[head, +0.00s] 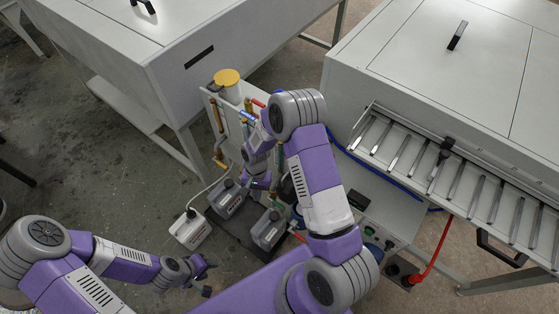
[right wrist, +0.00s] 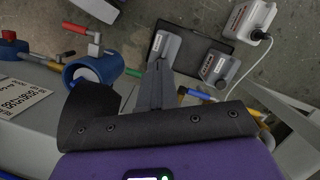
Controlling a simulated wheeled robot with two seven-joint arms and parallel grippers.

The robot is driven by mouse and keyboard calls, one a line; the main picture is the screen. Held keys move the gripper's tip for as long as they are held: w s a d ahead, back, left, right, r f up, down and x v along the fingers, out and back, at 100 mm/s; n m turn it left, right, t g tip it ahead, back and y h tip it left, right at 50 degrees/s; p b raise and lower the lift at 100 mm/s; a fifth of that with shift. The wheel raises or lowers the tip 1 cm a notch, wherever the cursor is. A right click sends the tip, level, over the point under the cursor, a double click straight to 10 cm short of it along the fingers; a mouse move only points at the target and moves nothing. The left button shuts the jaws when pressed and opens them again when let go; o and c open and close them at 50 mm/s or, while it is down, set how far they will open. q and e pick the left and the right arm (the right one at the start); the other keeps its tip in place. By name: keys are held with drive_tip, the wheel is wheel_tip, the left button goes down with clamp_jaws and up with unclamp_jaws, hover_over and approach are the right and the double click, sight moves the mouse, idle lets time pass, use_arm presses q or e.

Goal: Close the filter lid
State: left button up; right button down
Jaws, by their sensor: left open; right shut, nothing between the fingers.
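My right gripper (right wrist: 155,85) is shut and empty, pointing down past the pipework, below and in front of the yellow lid. In the head view it is partly hidden by my arm. My left gripper (head: 202,275) is open and empty, low at the front left, far from the lid.
A large white cabinet (head: 190,40) is behind left. A machine with a slatted conveyor (head: 430,160) is at right. The floor at left is clear.

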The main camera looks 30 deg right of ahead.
drive_tip(key=w+d+r+m+g+h+p, duration=0.1)
drive_tip(key=w+d+r+m+h+p, duration=0.2)
drive_tip(key=r, duration=0.5)
drive_tip(key=w+d+r+m+g+p, duration=0.1)
drive_tip(key=w+d+r+m, duration=0.15)
drive_tip(key=w+r, duration=0.45)
drive_tip(key=b, duration=0.1)
approach(286, 184)
wheel_tip(286, 184, down, 3)
drive_tip(key=w, duration=0.1)
drive_tip(key=shift+s+d+f+t, duration=0.1)
drive_tip(key=shift+s+f+t, duration=0.1)
drive_tip(key=shift+s+t, duration=0.15)
